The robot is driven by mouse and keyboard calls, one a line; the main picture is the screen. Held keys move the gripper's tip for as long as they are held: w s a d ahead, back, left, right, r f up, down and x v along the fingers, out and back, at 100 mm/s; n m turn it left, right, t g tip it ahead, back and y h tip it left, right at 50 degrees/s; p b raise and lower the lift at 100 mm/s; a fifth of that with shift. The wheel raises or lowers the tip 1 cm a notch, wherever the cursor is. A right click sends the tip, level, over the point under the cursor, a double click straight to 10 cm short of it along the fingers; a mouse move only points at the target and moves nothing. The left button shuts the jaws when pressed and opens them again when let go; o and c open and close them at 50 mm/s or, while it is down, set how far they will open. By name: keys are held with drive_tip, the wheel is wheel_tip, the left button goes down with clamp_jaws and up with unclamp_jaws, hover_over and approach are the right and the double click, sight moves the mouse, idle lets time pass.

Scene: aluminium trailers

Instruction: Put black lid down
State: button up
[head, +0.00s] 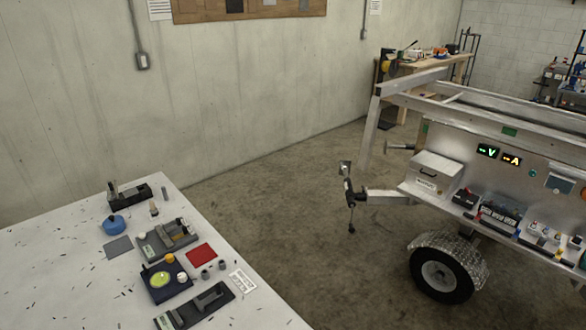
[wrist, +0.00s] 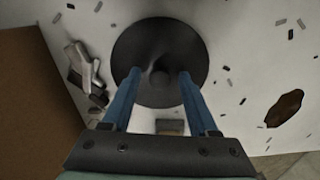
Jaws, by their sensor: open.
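A round black lid (wrist: 160,42) shows in the wrist view, seen from above over a white speckled surface. A darker raised part, perhaps its knob, is at its middle. My gripper (wrist: 160,75) has two blue fingers that are apart, with their tips over the near half of the lid, one on each side of its middle. I cannot tell whether the fingers touch the lid, or whether it lies flat on the surface. I cannot make out the lid or my gripper in the head view.
In the wrist view, a grey metal piece (wrist: 88,72) lies left of the lid, beside a brown panel (wrist: 35,110). A dark brown patch (wrist: 285,107) is at right. In the head view, a white table (head: 50,255) holds several trays and parts; a trailer (head: 430,180) stands right.

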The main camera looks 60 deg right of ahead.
wheel_tip(320, 180, up, 12)
idle(0.4)
drive_tip(key=w+d+r+n+t+h, duration=0.25)
drive_tip(key=w+r+n+t, duration=0.3)
drive_tip(key=w+r, duration=0.8)
drive_tip(key=w+a+r+n+t+h, duration=0.1)
drive_tip(key=w+a+r+n+t, duration=0.15)
drive_tip(key=w+r, duration=0.35)
drive_tip(key=w+a+r+n+t+h, duration=0.1)
drive_tip(key=w+a+r+n+t, duration=0.1)
drive_tip(key=w+r+t, duration=0.45)
drive_tip(key=s+a+r+n+t+y, duration=0.1)
drive_tip(key=a+r+n+t, duration=0.25)
drive_tip(key=r, duration=0.85)
drive_tip(key=a+r+n+t, duration=0.25)
drive_tip(key=a+r, duration=0.25)
drive_tip(key=r, duration=0.8)
drive_tip(key=s+a+r+n+t+y, duration=0.1)
drive_tip(key=s+a+r+n+t, duration=0.2)
drive_tip(key=s+r, duration=0.2)
drive_tip(key=s+a+r+n+t+y, duration=0.2)
drive_tip(key=s+a+r+n+t, duration=0.1)
drive_tip(key=r, duration=0.7)
drive_tip(key=shift+s+a+r+t, duration=0.25)
drive_tip(key=shift+s+a+t, duration=0.3)
drive_tip(key=shift+s, duration=0.65)
